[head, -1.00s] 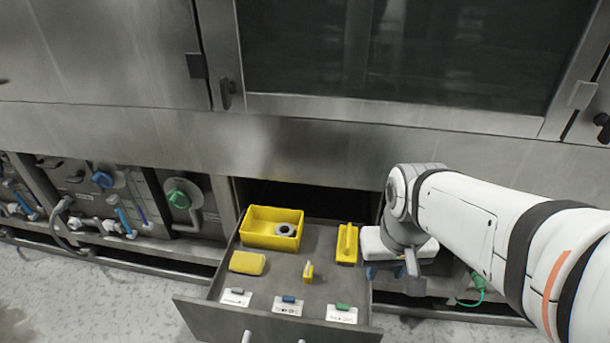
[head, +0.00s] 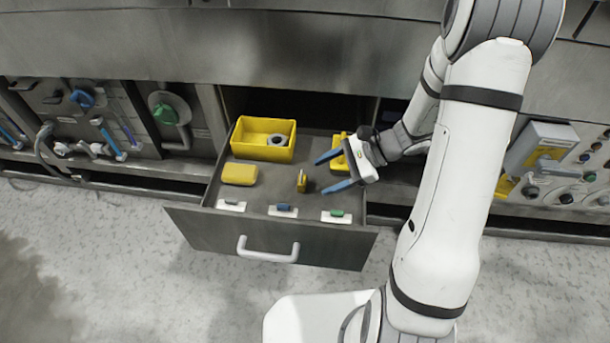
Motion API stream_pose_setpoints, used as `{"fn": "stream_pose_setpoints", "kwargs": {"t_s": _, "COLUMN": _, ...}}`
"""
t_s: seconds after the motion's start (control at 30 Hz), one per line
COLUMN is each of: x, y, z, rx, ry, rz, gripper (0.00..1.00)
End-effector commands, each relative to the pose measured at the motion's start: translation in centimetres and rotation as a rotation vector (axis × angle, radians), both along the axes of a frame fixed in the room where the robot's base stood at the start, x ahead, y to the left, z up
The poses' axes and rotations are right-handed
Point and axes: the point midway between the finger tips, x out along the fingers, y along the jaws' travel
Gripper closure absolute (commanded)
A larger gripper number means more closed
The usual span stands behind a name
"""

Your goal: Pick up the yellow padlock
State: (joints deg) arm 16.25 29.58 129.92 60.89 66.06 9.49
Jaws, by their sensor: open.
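The yellow padlock (head: 302,182) is a small upright yellow piece in the open drawer, near its middle. My gripper (head: 327,173) is just to the right of the padlock, over the drawer. Its two blue-tipped fingers are spread apart and point left toward the padlock, with nothing visible between them. I cannot tell the gripper's exact height above the drawer floor.
The open drawer (head: 205,222) also holds a yellow bin (head: 249,152) with a grey ring, a yellow block (head: 239,174), and a yellow piece (head: 337,160) partly behind my gripper. Three tags, white (head: 232,205), blue (head: 284,208) and green (head: 337,214), line its front.

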Motion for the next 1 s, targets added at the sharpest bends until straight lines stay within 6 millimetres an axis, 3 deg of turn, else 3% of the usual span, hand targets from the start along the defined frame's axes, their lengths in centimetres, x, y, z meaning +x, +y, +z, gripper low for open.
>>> {"fn": "stream_pose_setpoints", "kwargs": {"t_s": 0.03, "x": 0.9, "y": -0.4, "z": -1.9, "rx": 0.044, "ry": 0.047, "rz": -0.075, "gripper": 0.35}}
{"fn": "stream_pose_setpoints", "kwargs": {"t_s": 0.1, "x": 2.2, "y": -0.9, "z": -3.4, "rx": 0.095, "ry": 0.092, "rz": -0.164, "gripper": 0.35}}
{"fn": "stream_pose_setpoints", "kwargs": {"t_s": 0.37, "x": 4.3, "y": -1.7, "z": -6.3, "rx": 0.183, "ry": 0.17, "rz": -0.325, "gripper": 0.35}}
{"fn": "stream_pose_setpoints", "kwargs": {"t_s": 0.8, "x": 5.4, "y": 2.7, "z": -9.7, "rx": 0.185, "ry": 0.172, "rz": -0.328, "gripper": 0.35}}
{"fn": "stream_pose_setpoints", "kwargs": {"t_s": 1.0, "x": 5.8, "y": 4.5, "z": -10.2, "rx": 0.185, "ry": 0.17, "rz": -0.331, "gripper": 0.35}}
